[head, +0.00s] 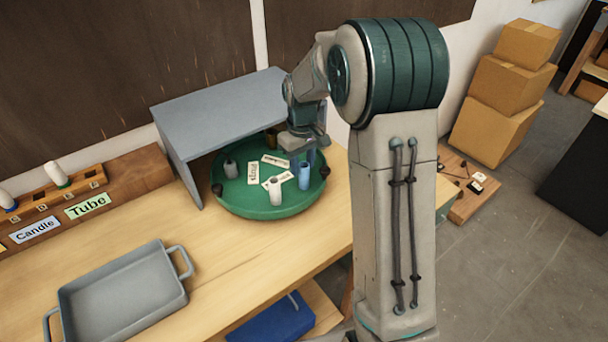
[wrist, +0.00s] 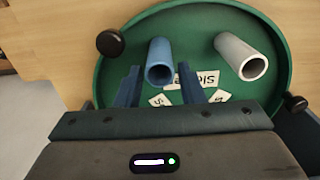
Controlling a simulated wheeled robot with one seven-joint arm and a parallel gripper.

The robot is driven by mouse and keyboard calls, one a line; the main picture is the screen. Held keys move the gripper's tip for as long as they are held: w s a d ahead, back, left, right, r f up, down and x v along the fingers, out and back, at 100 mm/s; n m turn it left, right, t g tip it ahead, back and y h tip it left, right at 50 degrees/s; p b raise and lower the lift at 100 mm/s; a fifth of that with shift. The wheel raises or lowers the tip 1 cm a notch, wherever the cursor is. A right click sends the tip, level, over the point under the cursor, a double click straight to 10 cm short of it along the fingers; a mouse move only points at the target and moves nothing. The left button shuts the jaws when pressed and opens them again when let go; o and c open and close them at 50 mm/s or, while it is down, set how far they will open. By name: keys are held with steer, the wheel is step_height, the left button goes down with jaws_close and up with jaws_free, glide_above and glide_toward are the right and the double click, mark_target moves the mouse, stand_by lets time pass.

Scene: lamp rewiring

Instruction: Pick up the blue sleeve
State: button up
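The blue sleeve (head: 304,178) stands upright on the green round tray (head: 262,208), near the tray's right side. In the wrist view the blue sleeve (wrist: 160,52) shows its open end, lined up between my two fingers. My gripper (wrist: 159,70) is open, with a gap visible on each side of the sleeve. In the head view my gripper (head: 306,153) is at the top of the blue sleeve, partly hidden by my arm. I cannot tell how far the fingers reach down beside it.
A white sleeve (head: 275,192) stands just left of the blue one, and a grey sleeve (head: 230,168) farther left. Labelled cards (head: 276,161) lie on the tray. A grey shelf (head: 220,108) overhangs the tray's back. A grey pan (head: 122,297) sits at front left.

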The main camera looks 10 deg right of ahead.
mark_target(304, 178)
steer(key=f, duration=0.1)
steer(key=f+p, duration=0.1)
steer(key=f, duration=0.3)
steer(key=shift+s+d, duration=0.15)
steer(key=shift+s, duration=0.2)
steer(key=c, duration=0.7)
